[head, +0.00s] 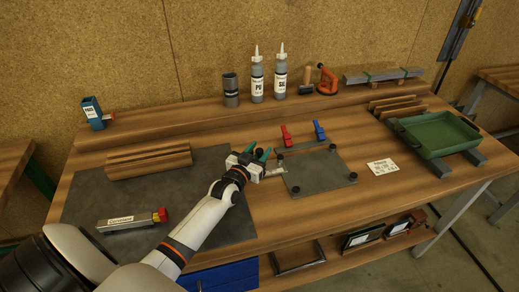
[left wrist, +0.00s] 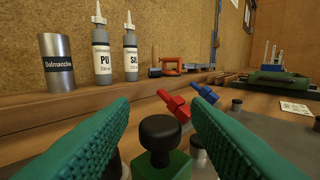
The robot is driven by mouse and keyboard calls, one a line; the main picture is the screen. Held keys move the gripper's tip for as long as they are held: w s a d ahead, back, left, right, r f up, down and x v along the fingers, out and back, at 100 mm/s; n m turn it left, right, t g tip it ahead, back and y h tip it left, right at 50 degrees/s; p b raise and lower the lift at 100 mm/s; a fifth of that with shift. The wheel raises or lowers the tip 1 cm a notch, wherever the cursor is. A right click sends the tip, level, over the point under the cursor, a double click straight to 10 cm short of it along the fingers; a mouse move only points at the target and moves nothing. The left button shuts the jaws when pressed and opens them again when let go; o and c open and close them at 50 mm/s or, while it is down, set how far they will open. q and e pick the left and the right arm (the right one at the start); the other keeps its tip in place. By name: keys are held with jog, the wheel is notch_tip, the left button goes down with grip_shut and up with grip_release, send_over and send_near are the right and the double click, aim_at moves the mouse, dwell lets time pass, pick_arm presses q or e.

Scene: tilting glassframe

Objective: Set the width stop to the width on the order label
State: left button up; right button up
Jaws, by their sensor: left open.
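My left gripper (head: 259,151) is open at the left edge of the grey fixture plate (head: 315,172). In the left wrist view its two green fingers (left wrist: 160,104) stand on either side of a black knob (left wrist: 160,133) on a green block (left wrist: 164,166), which looks like the width stop. I cannot tell if the fingers touch the knob. In the head view the block is hidden or too small to make out. The white order label (head: 382,167) lies right of the plate, its text too small to read; it also shows in the left wrist view (left wrist: 295,109). My right gripper is not in view.
A red clamp (head: 286,136) and a blue clamp (head: 319,131) stand at the plate's back edge, with black knobs near its corners. Two bottles (head: 257,80) and a dark can (head: 231,90) stand on the rear ledge. A green tray (head: 437,136) is at right; wooden profiles (head: 148,161) lie left.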

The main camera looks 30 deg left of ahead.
pick_arm(q)
jog(key=shift+w, duration=0.35)
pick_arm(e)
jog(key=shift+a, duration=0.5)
pick_arm(q)
grip_shut()
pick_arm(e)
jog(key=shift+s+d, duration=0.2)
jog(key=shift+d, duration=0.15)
pick_arm(q)
jog(key=shift+w+d, duration=1)
jog(key=shift+w, duration=0.15)
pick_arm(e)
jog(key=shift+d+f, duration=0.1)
pick_arm(q)
grip_release()
jog(key=shift+s, duration=0.1)
jog(key=s, duration=0.8)
jog(key=s+d+b, duration=0.1)
jog(key=s, duration=0.3)
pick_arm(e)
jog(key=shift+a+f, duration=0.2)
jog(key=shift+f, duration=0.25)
pick_arm(q)
jog(key=shift+f, duration=0.1)
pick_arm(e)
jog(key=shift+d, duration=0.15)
